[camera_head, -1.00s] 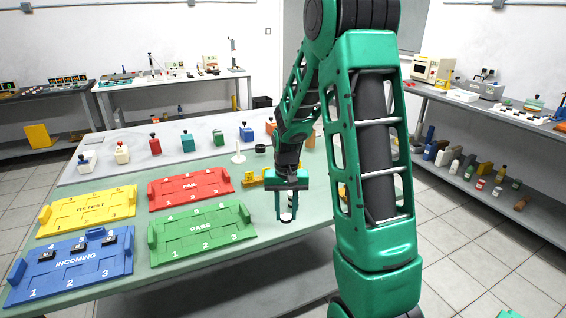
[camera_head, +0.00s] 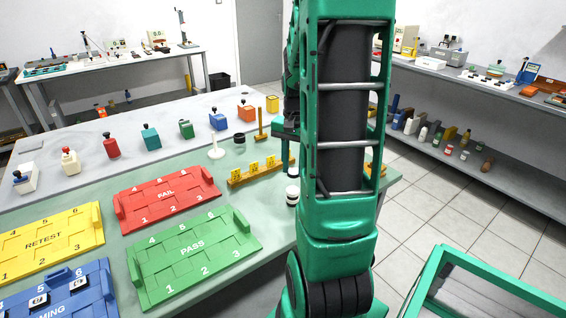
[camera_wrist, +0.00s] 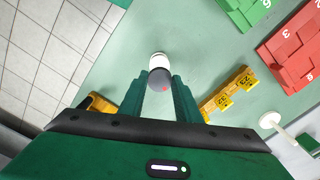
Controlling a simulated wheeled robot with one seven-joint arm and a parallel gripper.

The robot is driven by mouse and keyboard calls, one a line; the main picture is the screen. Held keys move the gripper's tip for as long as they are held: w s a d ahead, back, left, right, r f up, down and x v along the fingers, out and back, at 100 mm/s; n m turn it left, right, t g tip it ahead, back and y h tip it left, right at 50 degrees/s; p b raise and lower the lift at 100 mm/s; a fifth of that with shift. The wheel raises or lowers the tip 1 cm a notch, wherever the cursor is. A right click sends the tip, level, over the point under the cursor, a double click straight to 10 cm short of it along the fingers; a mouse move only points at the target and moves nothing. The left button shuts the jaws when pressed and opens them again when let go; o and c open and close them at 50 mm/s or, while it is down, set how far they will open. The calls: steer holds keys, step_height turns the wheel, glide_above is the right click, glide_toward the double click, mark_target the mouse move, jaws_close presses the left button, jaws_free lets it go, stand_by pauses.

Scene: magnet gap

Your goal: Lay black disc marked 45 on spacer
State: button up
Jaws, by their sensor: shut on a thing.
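My gripper (camera_wrist: 160,76) is shut on a dark round disc (camera_wrist: 159,82) with a small red spot, held between the fingertips in the wrist view. I cannot read a number on it. Just beyond the disc, and partly covered by it, is a white round piece (camera_wrist: 157,59), likely the spacer. In the head view a short white and black stack (camera_head: 292,192) stands on the green table at its right side, partly beside my arm. I cannot tell the gap between disc and white piece.
A yellow rail (camera_head: 248,178) with numbered tags and a white stand (camera_head: 216,150) are near the stack. The green PASS tray (camera_head: 190,258), red FAIL tray (camera_head: 165,200), yellow RETEST tray (camera_head: 45,245) and blue INCOMING tray (camera_head: 98,300) lie left. INCOMING holds dark pieces.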

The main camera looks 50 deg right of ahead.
mark_target(292, 190)
stand_by(0.3)
steer(key=shift+a, duration=0.1)
steer(key=shift+f, duration=2.8)
steer(key=shift+f, duration=0.2)
steer(key=o, duration=1.1)
steer(key=shift+c, duration=0.2)
steer(key=shift+c, duration=0.4)
steer(key=c, duration=0.4)
steer(key=shift+r, duration=0.15)
steer(key=shift+c, duration=0.2)
steer(key=shift+r, duration=2.15)
